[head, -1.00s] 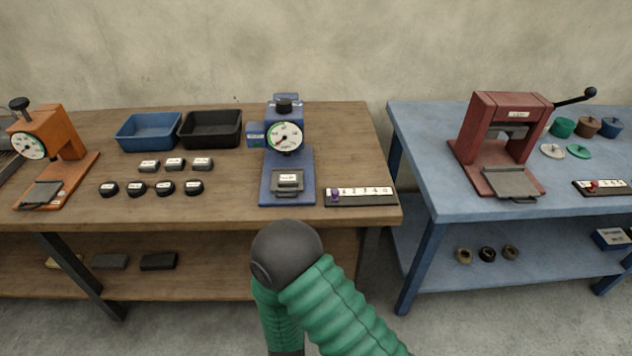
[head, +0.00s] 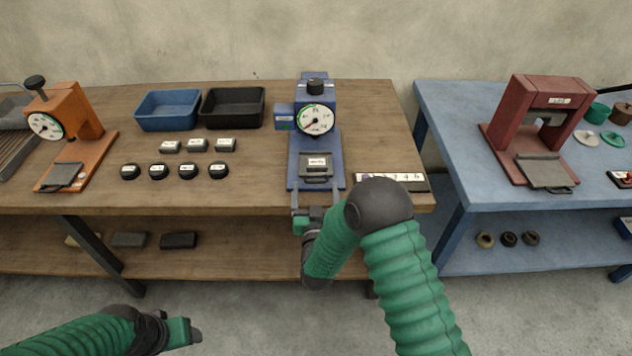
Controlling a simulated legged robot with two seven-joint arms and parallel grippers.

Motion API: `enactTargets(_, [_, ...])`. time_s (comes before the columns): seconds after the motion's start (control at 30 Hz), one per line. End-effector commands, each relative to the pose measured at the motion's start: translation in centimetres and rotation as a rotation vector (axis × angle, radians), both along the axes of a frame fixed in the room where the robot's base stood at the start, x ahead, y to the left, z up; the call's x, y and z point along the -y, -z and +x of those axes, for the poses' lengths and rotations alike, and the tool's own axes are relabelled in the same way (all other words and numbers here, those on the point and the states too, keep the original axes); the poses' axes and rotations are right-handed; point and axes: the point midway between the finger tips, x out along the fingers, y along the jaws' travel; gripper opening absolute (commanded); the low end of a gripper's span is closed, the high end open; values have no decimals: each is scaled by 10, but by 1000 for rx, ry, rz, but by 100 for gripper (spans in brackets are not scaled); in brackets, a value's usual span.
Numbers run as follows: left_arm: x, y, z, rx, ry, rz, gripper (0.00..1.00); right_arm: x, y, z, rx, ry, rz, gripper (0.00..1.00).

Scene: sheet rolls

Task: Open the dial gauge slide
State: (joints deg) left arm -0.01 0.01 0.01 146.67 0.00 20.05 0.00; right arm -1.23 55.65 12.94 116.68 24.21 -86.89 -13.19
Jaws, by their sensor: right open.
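A blue dial gauge (head: 316,120) with a round white dial stands near the right end of the wooden table. Its grey slide (head: 315,162) with a small white label lies on the blue base, with a dark handle (head: 316,180) at its front. My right gripper (head: 306,211) is open, just in front of the base at the table's front edge, apart from the handle as far as I can see. My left gripper (head: 190,332) is low at the bottom left, away from the tables; its jaws are unclear. An orange dial gauge (head: 72,112) with its own grey slide stands at the left.
Blue (head: 168,110) and black (head: 234,108) bins and several small labelled blocks lie left of the blue gauge. A numbered strip (head: 405,181), partly behind my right arm, lies right. A red press (head: 537,115) stands on the blue table (head: 455,150).

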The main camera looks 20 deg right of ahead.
Motion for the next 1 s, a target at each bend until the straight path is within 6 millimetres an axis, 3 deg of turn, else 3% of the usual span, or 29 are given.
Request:
enactTargets(0.2, [0, 2, 0, 0, -1, 0, 63, 11, 1, 30, 1, 1, 2, 84])
enactTargets(0.5, [0, 2, 0, 0, 0, 0, 63, 11, 0, 34, 0, 0, 1, 84])
enactTargets(1.0, [0, 2, 0, 0, 0, 0, 63, 10, 0, 34, 1, -2, 2, 19])
